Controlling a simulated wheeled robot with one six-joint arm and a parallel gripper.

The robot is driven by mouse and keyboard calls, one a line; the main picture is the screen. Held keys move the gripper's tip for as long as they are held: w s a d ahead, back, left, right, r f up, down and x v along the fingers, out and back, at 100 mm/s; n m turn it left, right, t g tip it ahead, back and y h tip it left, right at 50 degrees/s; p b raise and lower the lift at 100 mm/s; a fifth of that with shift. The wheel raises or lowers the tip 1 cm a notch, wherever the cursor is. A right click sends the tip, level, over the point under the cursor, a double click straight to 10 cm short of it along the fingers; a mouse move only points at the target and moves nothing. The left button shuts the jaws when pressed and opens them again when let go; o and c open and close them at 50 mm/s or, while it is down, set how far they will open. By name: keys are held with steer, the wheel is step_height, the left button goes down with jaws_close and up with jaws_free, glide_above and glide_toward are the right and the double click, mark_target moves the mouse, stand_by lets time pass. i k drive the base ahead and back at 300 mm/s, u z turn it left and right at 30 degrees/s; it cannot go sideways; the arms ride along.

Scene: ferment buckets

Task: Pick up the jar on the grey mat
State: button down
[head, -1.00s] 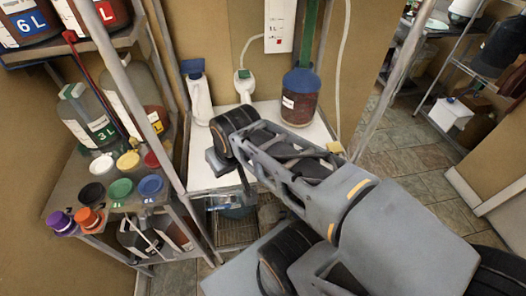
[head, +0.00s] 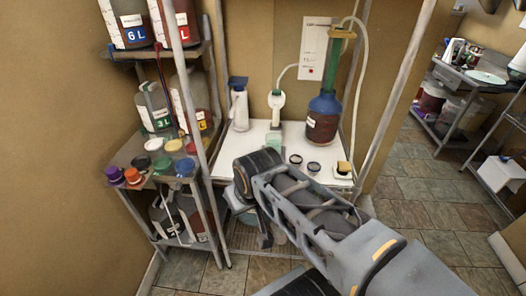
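I cannot make out a grey mat, or a jar standing on one. On the white tabletop (head: 222,168) are two small dark round containers, one (head: 296,159) left of the other (head: 314,168), just beyond my arm. A small pale green vessel (head: 273,140) stands behind them. A large blue-shouldered jar of dark brown liquid (head: 323,122) stands at the back right of the tabletop. My gripper (head: 252,208) hangs at the tabletop's front left, below my dark wrist joint. Its fingers are small and partly hidden, so its opening is unclear. My arm covers the front right of the tabletop.
A small yellow-and-black item (head: 343,169) sits at the right edge. Left is a shelf rack with jugs (head: 154,108) and coloured lids (head: 173,146). Metal posts flank the tabletop.

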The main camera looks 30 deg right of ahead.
mark_target(274, 140)
steer(key=u, duration=0.4)
steer(key=i, duration=0.55)
steer(key=z, duration=1.45)
steer(key=i, duration=0.5)
steer(key=z, duration=0.15)
steer(key=k, duration=0.5)
steer(key=u, duration=3.35)
steer(key=k, duration=0.95)
steer(key=z, duration=0.75)
